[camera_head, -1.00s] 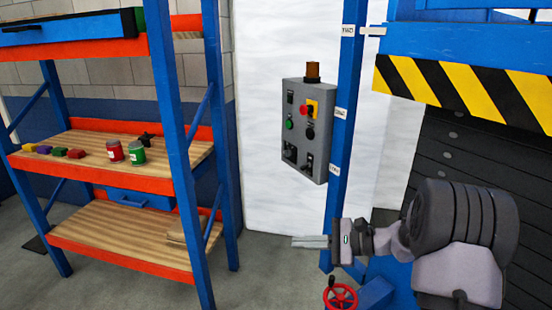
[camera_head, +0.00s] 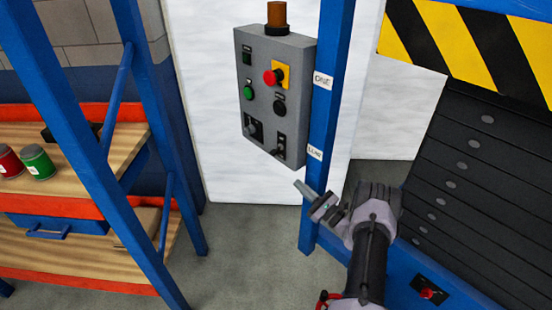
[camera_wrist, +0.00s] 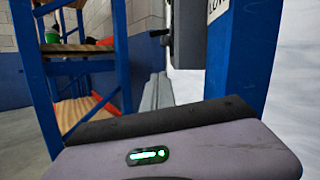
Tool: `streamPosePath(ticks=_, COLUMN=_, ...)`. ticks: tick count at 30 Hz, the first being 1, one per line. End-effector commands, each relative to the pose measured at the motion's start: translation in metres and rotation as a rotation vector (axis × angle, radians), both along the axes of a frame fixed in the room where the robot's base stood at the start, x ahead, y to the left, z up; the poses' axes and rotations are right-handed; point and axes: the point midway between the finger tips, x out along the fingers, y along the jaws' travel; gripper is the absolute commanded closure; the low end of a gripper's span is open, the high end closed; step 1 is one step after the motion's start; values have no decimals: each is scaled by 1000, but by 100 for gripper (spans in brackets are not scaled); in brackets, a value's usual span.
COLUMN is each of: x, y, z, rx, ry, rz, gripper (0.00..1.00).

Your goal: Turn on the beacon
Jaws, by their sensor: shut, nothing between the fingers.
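The grey control panel (camera_head: 270,100) is mounted by the blue post in the head view. An amber-brown beacon (camera_head: 277,16) stands on its top and looks unlit. The panel bears a red button on a yellow plate (camera_head: 274,77), a green button (camera_head: 248,93), a black knob (camera_head: 280,106) and two switches along the bottom: a left one (camera_head: 253,127) and a right one (camera_head: 280,146). My gripper (camera_head: 298,185) is shut and empty, below the panel's lower right corner and apart from it. In the wrist view, the panel's side (camera_wrist: 187,40) shows at the top; its front is hidden.
The blue post (camera_head: 325,120) with white labels stands just right of the panel. An orange and blue shelf (camera_head: 100,215) with a red can (camera_head: 8,162) and a green can (camera_head: 37,162) is at left. A black drawer cabinet (camera_head: 470,170) is at right.

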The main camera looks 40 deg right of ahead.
Motion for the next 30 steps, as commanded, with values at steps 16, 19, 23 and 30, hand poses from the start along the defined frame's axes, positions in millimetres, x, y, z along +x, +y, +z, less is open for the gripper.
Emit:
streamPosePath(ticks=16, x=88, y=19, z=19, rx=-4, ry=-1, rz=5, gripper=100)
streamPosePath(ticks=19, x=97, y=21, z=34, rx=-3, ry=-1, rz=3, gripper=100)
streamPosePath(ticks=23, x=96, y=25, z=52, rx=-1, ry=0, rz=3, gripper=100)
streamPosePath(ticks=30, x=95, y=28, z=64, rx=-1, ry=0, rz=3, gripper=100)
